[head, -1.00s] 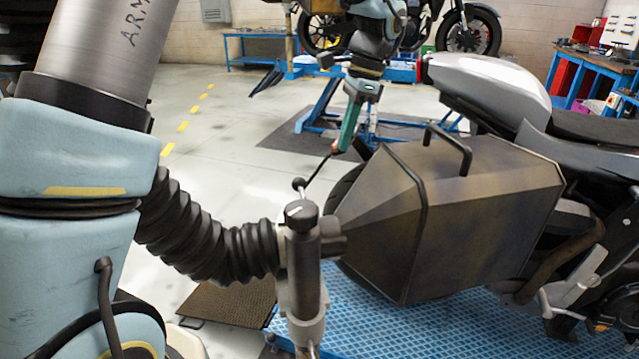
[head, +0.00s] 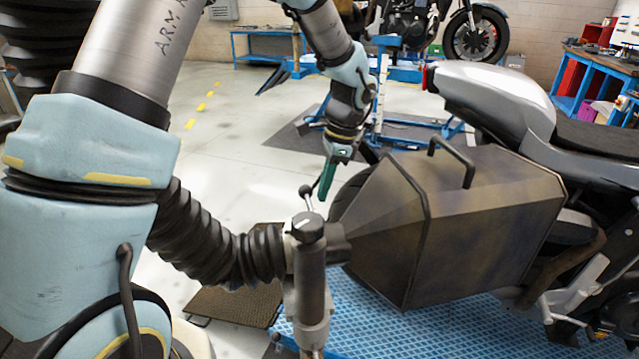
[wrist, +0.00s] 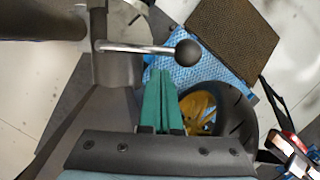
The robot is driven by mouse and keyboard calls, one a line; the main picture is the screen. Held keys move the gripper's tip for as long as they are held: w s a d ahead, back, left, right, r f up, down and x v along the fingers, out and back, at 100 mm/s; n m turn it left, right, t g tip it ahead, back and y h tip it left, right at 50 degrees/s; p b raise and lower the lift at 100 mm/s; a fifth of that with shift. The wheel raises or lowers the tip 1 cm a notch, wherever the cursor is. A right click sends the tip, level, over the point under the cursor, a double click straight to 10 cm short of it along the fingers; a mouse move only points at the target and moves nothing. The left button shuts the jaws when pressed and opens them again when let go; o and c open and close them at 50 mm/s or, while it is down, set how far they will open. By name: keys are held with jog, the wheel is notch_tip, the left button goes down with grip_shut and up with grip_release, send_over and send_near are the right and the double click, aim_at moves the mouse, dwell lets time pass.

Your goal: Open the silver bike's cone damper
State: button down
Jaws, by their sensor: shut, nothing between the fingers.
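The silver bike (head: 495,90) stands on the right in the head view. A dark metal cone (head: 480,225) covers its rear end and narrows to a pipe joined to an upright cylinder (head: 312,275). The damper lever (wrist: 135,47), a thin metal rod, ends in a black ball (wrist: 188,52); the ball also shows in the head view (head: 305,190). My gripper (head: 322,196), with green fingers, is shut and empty, pointing down beside the ball. In the wrist view its fingertips (wrist: 159,72) lie just below the rod, left of the ball; contact cannot be told.
A black ribbed hose (head: 215,240) runs left from the cylinder. A handle (head: 455,160) stands up from the cone. The bike stands on a blue grated platform (head: 440,325), with a brown mat (head: 235,305) beside it. Open floor (head: 225,130) lies behind.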

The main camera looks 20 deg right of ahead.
jog(key=shift+w+a, duration=0.1)
jog(key=shift+a, duration=0.4)
jog(key=shift+w+a+n, duration=0.1)
jog(key=shift+a+n, duration=0.1)
jog(key=shift+n, duration=0.2)
